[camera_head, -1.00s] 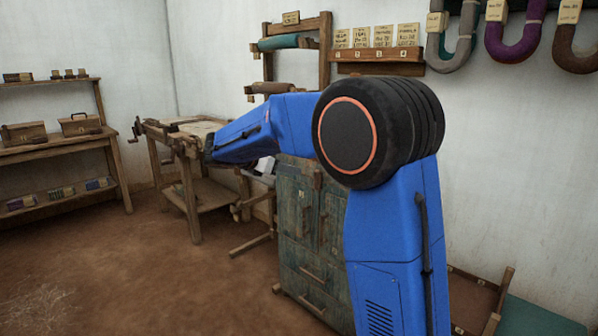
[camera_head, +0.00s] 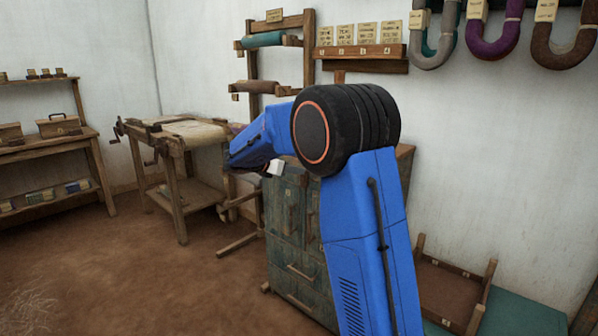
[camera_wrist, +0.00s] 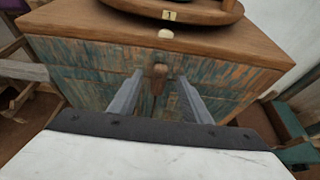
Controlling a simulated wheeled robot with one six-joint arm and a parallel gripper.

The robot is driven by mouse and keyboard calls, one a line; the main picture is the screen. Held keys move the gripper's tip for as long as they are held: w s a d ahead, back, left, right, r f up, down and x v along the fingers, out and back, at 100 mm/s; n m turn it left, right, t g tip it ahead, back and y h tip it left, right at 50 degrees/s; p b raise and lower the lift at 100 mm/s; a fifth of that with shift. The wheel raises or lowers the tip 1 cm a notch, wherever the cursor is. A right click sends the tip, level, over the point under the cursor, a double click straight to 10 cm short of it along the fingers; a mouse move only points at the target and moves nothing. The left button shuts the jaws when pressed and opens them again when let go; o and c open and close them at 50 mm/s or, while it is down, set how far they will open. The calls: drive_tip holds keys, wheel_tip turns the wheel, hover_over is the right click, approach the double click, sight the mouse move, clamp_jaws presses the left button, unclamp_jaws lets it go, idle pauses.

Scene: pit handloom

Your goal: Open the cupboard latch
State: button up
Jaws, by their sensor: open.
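The cupboard (camera_head: 296,264) is a weathered teal wooden cabinet, partly hidden behind my arm in the head view. In the wrist view its painted front (camera_wrist: 85,75) fills the middle. A small brown wooden latch (camera_wrist: 158,78) hangs upright near the top of this front. My gripper (camera_wrist: 160,76) is open, with one grey finger to each side of the latch in the picture. A gap shows on both sides; I cannot tell how deep the fingers reach. In the head view the latch and fingers are hidden or too small to make out.
A round wooden piece (camera_wrist: 190,8) with a label and a small pale knob (camera_wrist: 165,34) sit on the cupboard's wooden top. A wooden table (camera_head: 180,145) stands left of the cupboard. A low wooden frame (camera_head: 450,292) lies to the right. The floor at front left is mostly clear.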

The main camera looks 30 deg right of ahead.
sight(304, 178)
drive_tip(key=shift+x, duration=2.3)
drive_tip(key=shift+s, duration=0.1)
drive_tip(key=c, duration=1)
